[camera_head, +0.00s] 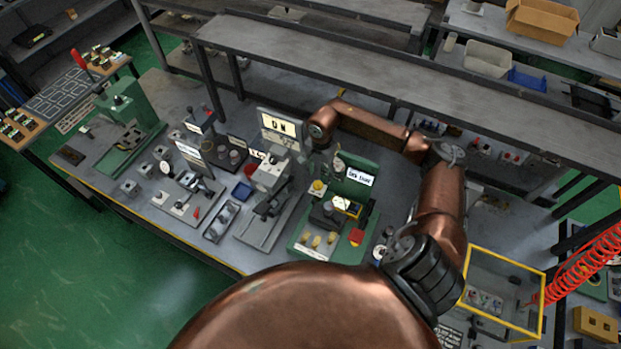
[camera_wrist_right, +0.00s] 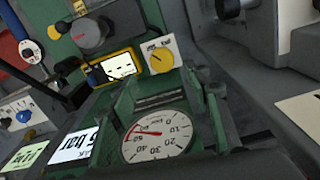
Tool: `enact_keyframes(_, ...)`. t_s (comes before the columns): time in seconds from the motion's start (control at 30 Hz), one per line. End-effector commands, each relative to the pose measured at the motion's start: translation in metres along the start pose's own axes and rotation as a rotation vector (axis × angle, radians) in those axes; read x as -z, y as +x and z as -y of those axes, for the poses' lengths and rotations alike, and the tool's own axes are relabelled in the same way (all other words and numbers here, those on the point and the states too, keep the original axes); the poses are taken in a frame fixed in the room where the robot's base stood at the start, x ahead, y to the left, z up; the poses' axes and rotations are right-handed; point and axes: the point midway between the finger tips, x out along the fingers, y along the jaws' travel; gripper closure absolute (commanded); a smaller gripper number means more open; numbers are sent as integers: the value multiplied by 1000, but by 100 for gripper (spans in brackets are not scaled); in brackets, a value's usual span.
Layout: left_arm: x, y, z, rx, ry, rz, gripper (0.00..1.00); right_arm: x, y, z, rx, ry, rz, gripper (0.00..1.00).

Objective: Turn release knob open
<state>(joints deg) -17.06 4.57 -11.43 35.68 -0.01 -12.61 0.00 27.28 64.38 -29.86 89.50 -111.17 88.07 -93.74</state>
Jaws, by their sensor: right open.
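A yellow round knob (camera_wrist_right: 161,60) with a dark pointer line sits on a white marked plate on the green test bench. I take it for the release knob; its lettering is too small to read surely. In the head view the yellow knob (camera_head: 318,187) is at the bench's left side. A larger grey knob (camera_wrist_right: 90,34) and a yellow-framed display (camera_wrist_right: 119,66) are near it. My right gripper (camera_head: 325,149) is above the back of the bench, apart from the knob. It is open, though its fingers are hard to make out. My left gripper is not in view.
A round gauge (camera_wrist_right: 159,134) stands close below the wrist camera, beside white labels. A red pad (camera_head: 356,237) is at the bench's front right. Grey fixtures (camera_head: 268,178) crowd the left side. A yellow-framed box (camera_head: 507,257) stands at the right.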

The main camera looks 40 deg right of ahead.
Motion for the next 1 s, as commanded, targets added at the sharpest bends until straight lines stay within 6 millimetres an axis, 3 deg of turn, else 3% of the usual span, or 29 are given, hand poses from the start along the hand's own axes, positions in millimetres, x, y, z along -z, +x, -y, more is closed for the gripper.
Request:
enact_keyframes(0.2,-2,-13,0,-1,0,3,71,-5,33,6,1,-11,4,56)
enact_keyframes(0.4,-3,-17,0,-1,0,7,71,-4,53,6,1,-9,2,56)
enact_keyframes(0.73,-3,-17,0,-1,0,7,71,-2,56,4,2,-8,0,56)
enact_keyframes(1.0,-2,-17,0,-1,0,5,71,-2,56,4,2,-7,0,75)
